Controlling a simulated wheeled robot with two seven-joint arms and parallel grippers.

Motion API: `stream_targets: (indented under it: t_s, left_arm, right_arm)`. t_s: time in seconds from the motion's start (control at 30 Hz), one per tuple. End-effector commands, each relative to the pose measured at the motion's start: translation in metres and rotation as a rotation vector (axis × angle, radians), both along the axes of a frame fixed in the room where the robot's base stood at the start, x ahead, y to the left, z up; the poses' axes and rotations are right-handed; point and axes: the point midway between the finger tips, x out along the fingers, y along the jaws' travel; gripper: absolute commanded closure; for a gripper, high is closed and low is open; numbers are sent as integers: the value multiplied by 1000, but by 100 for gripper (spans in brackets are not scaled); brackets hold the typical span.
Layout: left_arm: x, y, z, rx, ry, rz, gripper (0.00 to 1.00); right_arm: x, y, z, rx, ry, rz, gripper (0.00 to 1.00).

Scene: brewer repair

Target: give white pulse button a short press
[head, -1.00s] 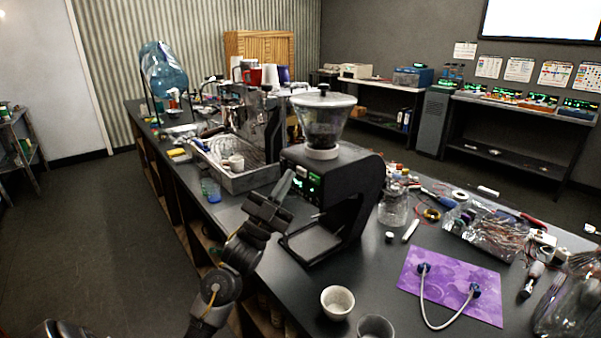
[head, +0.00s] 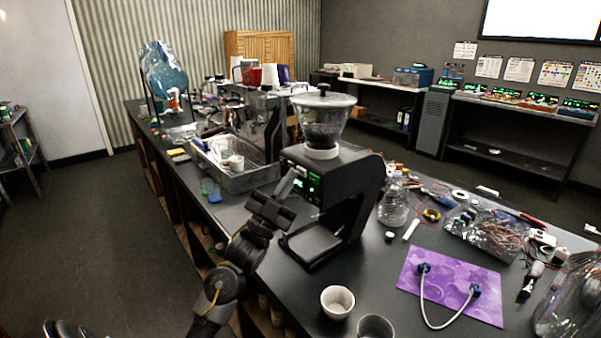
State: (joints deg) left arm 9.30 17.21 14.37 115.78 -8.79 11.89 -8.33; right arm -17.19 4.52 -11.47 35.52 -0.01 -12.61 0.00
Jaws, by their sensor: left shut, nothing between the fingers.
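A black grinder (head: 352,190) with a clear hopper stands on the dark counter. Its front panel (head: 302,182) has green lit displays. The white pulse button is too small to make out, and my gripper may cover part of the panel. My left gripper (head: 290,182) is shut and empty, with its fingertips right at the panel's left side. I cannot tell whether they touch it. My right gripper is not in view.
A white cup (head: 337,302) and a grey cup (head: 375,328) stand in front of the grinder. A purple mat (head: 452,284) with a cable lies to the right. An espresso machine (head: 245,140) stands behind on the left. Jars and tools crowd the right side.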

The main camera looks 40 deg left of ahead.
Motion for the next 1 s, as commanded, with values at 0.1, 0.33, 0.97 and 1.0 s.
stream_targets:
  t_s: [0.1,0.33,0.97,1.0]
  left_arm:
    - [0,0,0,0,0,0,100]
    - [0,0,0,0,0,0,100]
    - [7,-2,0,0,0,0,100]
    - [7,-3,0,0,0,0,100]
  right_arm:
    - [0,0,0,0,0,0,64]
    - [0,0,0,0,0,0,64]
    - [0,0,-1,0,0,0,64]
    - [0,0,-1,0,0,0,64]
